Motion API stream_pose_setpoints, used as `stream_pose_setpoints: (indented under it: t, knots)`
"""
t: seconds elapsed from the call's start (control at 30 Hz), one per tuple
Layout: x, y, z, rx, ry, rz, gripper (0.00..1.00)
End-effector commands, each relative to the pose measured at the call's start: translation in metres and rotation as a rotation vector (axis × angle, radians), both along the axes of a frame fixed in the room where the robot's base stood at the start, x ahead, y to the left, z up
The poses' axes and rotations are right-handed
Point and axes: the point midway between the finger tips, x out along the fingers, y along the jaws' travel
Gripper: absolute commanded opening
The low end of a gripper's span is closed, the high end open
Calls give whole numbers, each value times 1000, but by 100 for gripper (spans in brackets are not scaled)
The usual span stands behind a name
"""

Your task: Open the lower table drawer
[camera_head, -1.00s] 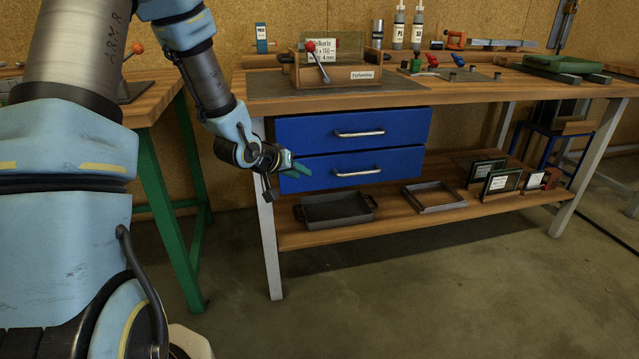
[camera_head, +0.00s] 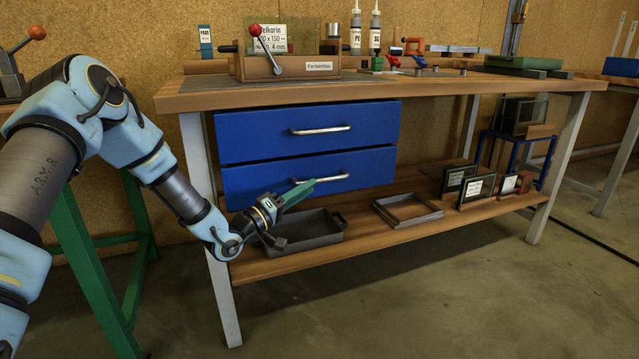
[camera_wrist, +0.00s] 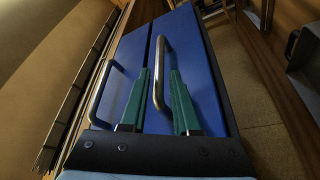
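The lower drawer (camera_head: 250,181) is a blue front under the bench top, with a silver bar handle (camera_head: 322,184). The upper drawer (camera_head: 250,137) is directly above it, and both look shut. My gripper (camera_head: 303,187) is in front of the lower drawer, its green fingers by the left part of the handle. In the wrist view, my gripper (camera_wrist: 160,88) is open, with its two green fingers apart. The lower handle (camera_wrist: 157,62) shows between them; I cannot tell if they touch it. The upper handle (camera_wrist: 103,88) lies outside the left finger.
A dark metal tray (camera_head: 318,236) sits on the wooden shelf (camera_head: 290,262) just below my gripper. A shallow frame (camera_head: 408,210) and small framed panes (camera_head: 477,189) stand further right. A pale bench leg (camera_head: 222,292) is near my forearm. The floor in front is clear.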

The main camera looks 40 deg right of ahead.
Motion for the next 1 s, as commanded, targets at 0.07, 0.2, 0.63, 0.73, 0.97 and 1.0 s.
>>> stream_pose_setpoints:
  t: [0.07, 0.2, 0.63, 0.73, 0.97, 1.0]
  knots:
    - [-1, -15, 2, -2, -3, -2, 30]
    - [-1, -37, 7, 0, -2, -1, 30]
    - [-1, -57, 12, 3, 0, 2, 30]
    - [-1, -56, 12, 2, -1, 1, 30]
    - [-1, -56, 12, 2, -1, 1, 4]
    - [-1, -56, 12, 2, -1, 1, 0]
